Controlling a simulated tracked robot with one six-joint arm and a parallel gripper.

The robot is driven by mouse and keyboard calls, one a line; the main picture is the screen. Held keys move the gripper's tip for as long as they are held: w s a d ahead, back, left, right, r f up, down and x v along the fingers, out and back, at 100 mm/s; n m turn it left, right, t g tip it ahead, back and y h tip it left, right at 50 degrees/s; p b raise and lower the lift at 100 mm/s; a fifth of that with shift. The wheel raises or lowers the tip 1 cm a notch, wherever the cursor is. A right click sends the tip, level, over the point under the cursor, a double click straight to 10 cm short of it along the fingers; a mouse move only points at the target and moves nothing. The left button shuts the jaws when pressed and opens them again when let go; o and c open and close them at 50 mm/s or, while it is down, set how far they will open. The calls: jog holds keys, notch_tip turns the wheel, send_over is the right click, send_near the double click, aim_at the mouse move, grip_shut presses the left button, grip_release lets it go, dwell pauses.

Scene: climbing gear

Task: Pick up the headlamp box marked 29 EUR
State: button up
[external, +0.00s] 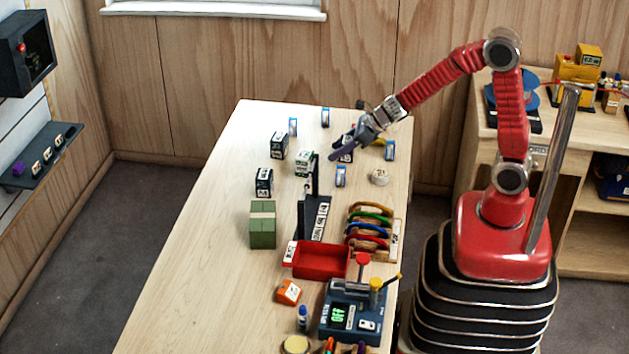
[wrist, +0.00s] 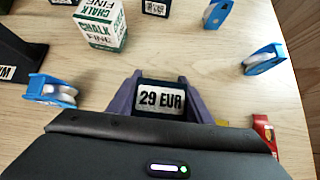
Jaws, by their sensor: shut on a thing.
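The headlamp box marked 29 EUR (wrist: 160,101) is dark with a white label, and it sits between the purple fingers of my gripper (wrist: 160,95) in the wrist view. My gripper is shut on it. In the external view my gripper (external: 343,153) is low over the far part of the table, and the dark box (external: 346,157) shows partly behind the fingers. I cannot tell whether the box touches the table. Two similar dark boxes stand to the left, one farther back (external: 279,146) and one nearer (external: 264,183).
A green and white chalk box (external: 303,163) stands left of my gripper. Several small blue-and-white items surround it, one close in front (external: 341,176) and one to the right (external: 390,150). A dark upright stand (external: 314,205) and a red tray (external: 320,262) are nearer. The table's left side is clear.

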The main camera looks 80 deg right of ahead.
jog(key=c, duration=0.4)
jog(key=shift+r, duration=0.2)
notch_tip(320, 180, up, 10)
jog(key=shift+f, duration=0.2)
dwell(1.2)
dwell(0.6)
